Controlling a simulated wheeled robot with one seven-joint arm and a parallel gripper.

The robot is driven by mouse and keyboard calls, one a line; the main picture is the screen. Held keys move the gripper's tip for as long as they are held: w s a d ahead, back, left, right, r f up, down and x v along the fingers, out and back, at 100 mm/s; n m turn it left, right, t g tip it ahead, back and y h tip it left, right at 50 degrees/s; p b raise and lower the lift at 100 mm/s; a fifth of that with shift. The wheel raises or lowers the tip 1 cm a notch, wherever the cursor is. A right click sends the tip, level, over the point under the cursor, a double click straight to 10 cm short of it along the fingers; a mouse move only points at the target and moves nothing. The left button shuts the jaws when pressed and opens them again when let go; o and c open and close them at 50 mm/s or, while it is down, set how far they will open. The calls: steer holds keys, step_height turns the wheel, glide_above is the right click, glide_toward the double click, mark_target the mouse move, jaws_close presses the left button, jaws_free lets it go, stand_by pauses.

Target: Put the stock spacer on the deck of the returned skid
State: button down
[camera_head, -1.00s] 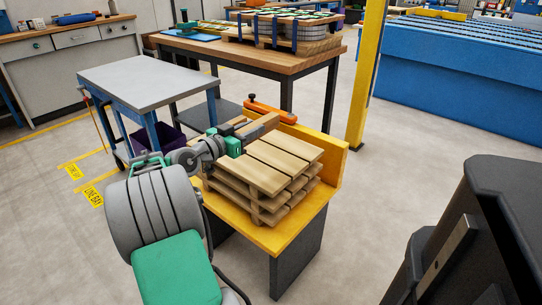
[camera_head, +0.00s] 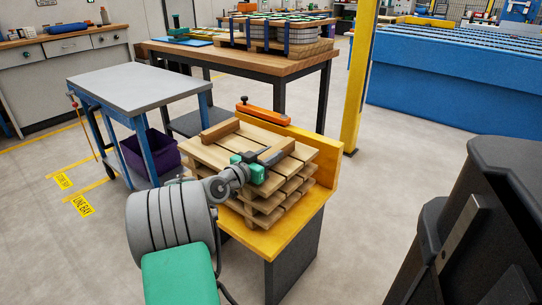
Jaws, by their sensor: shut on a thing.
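A stack of pale wooden slatted skids (camera_head: 250,142) stands on a yellow-topped stand (camera_head: 285,240). My gripper (camera_head: 268,157) is over the right part of the top deck. Its dark fingers are shut on a brown wooden bar, which looks like the stock spacer (camera_head: 285,146). The bar lies low along the slats; I cannot tell whether it touches the deck. My gripper hides its near end. A second brown wooden bar (camera_head: 220,130) rests on the left rear of the same deck, apart from the held one.
A yellow back wall (camera_head: 322,160) with an orange tool (camera_head: 263,112) on it edges the stand. A grey-topped blue cart (camera_head: 140,88) and purple bin (camera_head: 150,152) are at left. A wooden table (camera_head: 290,62) behind carries strapped goods on a skid. A yellow post (camera_head: 362,75) stands right.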

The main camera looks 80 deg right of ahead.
steer(key=c, duration=1.1)
jaws_free()
